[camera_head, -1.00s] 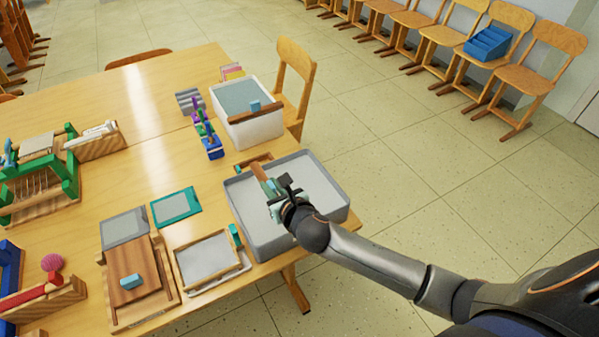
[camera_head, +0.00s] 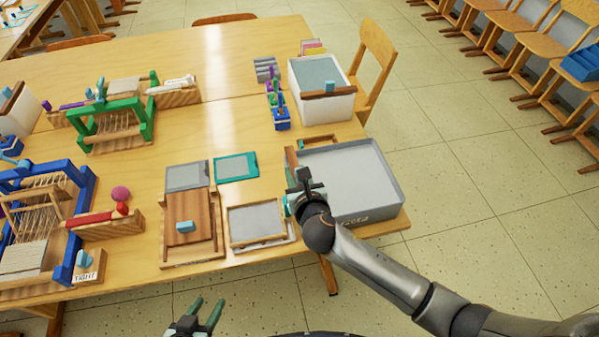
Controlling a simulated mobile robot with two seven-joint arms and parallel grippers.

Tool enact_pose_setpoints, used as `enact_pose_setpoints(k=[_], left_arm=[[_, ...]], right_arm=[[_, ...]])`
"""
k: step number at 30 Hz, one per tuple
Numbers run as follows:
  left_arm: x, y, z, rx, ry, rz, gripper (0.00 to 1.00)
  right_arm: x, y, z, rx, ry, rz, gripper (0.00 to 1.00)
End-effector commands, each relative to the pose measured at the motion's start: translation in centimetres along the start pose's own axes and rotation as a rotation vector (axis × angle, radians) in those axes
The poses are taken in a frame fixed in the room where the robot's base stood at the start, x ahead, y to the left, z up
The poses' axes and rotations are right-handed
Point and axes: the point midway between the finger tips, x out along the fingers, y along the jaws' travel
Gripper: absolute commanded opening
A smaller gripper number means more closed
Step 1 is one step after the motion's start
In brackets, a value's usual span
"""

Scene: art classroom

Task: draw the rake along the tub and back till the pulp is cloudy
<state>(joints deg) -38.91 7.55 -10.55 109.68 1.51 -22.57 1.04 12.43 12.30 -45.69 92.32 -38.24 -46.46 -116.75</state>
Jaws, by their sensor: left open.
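The grey tub (camera_head: 385,180) stands at the table's right front corner, with smooth pale grey pulp (camera_head: 345,170) inside. The rake (camera_head: 291,160), a brown wooden bar, is at the tub's left end. My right gripper (camera_head: 301,183) is over that end, at the rake, and appears shut on it; the grip is partly hidden by the hand. My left gripper (camera_head: 207,304) is open and empty, low in front of the table edge.
A white bin (camera_head: 340,108) with a wooden bar stands behind the tub. Left of the tub are a framed screen (camera_head: 257,222), a wooden press board (camera_head: 191,215) and a teal frame (camera_head: 236,167). Green and blue looms fill the table's left side.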

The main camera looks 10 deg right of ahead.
Motion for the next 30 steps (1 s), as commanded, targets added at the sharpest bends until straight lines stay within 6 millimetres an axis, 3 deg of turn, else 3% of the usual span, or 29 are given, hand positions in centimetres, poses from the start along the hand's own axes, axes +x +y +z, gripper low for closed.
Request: enact_pose_setpoints(k=[5,17,30], left_arm=[[0.0,0.0,0.0,0.000,0.001,0.000,0.50],[-0.1,0.0,-0.2,0.000,0.001,0.000,0.50],[-0.8,0.1,-0.9,0.000,0.001,0.000,0.50]], right_arm=[[0.0,0.1,0.1,0.001,-0.002,0.002,0.47],[-0.9,-0.1,-0.1,0.000,0.002,-0.002,0.47],[-9.3,0.0,0.0,0.001,0.002,0.002,0.47]])
